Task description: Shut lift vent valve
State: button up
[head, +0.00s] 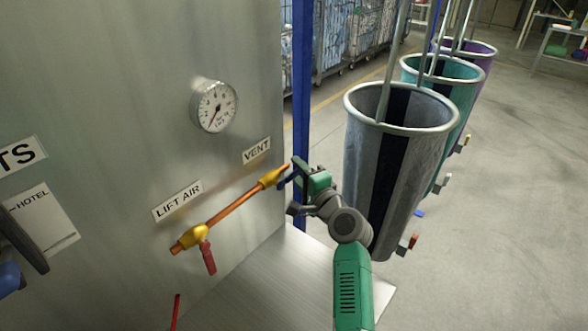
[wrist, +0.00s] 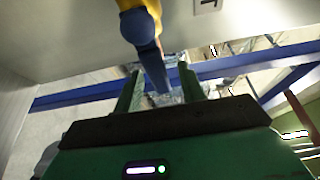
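The lift vent valve is a brass valve (head: 272,178) under the VENT label (head: 256,150), at the right end of a copper pipe on the metal panel. In the wrist view its brass body (wrist: 130,4) is at the top, and its blue handle (wrist: 150,60) points down toward my fingers. My gripper (head: 294,186) is at the valve, beside the panel's right edge. In the wrist view my gripper (wrist: 162,88) is open, with the handle's end between or just beyond its green fingers. A gap shows at the right finger; contact at the left is unclear.
A second brass valve (head: 194,236) with a red handle (head: 208,258) sits lower left by the LIFT AIR label (head: 178,200). A gauge (head: 214,106) is above. A blue post (head: 302,80) and a grey hanging bag (head: 398,150) stand right of the panel.

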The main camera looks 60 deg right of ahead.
jog(key=shift+x, duration=1.35)
grip_shut()
